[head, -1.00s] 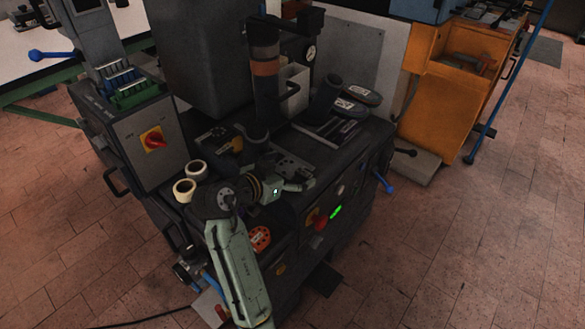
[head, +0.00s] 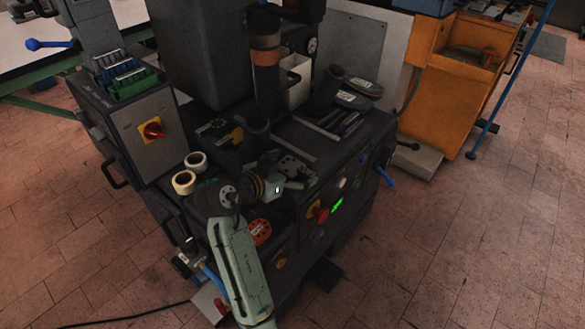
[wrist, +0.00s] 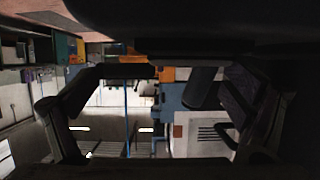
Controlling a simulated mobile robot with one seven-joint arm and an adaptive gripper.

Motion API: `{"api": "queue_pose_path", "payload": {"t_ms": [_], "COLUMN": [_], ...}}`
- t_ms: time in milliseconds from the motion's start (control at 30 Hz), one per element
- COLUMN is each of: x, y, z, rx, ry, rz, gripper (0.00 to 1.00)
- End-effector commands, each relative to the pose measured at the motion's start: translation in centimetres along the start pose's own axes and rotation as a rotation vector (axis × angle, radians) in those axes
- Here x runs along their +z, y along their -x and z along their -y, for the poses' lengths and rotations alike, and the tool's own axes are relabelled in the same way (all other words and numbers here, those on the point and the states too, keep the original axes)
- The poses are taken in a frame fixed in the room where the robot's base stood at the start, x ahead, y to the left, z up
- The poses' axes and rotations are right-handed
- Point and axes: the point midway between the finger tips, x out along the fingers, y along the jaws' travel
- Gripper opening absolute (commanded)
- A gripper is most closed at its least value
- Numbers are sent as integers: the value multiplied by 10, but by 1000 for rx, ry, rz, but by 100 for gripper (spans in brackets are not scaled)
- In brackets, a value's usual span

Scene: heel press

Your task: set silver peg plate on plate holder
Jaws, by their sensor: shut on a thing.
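The silver peg plate (head: 296,167) is a grey plate with dark holes, low over the dark bench top in the head view. My gripper (head: 297,181) is at its near side and shut on it. The fingers' exact contact is too small to see. In the wrist view, parts of my gripper (wrist: 155,125) frame the picture at left and right, and I cannot make out the plate there. A long grey bar (head: 290,141) lies on the bench just behind the plate. I cannot tell for certain which part is the plate holder.
The press column (head: 266,60) stands behind the plate. Two white tape rolls (head: 184,182) lie at the bench's left edge. A dark boot form (head: 328,92) and shoe soles (head: 354,99) are at the back right. A red holed disc (head: 261,231) is below my wrist.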

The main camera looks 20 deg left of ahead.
Motion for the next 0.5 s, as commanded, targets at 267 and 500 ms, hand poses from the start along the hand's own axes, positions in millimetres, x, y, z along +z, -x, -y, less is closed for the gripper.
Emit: {"api": "queue_pose_path", "payload": {"t_ms": [267,500], "x": [2,3], "y": [-1,-1], "z": [0,0], "rx": [0,0], "ry": [0,2], "rz": [0,2], "gripper": [100,100]}}
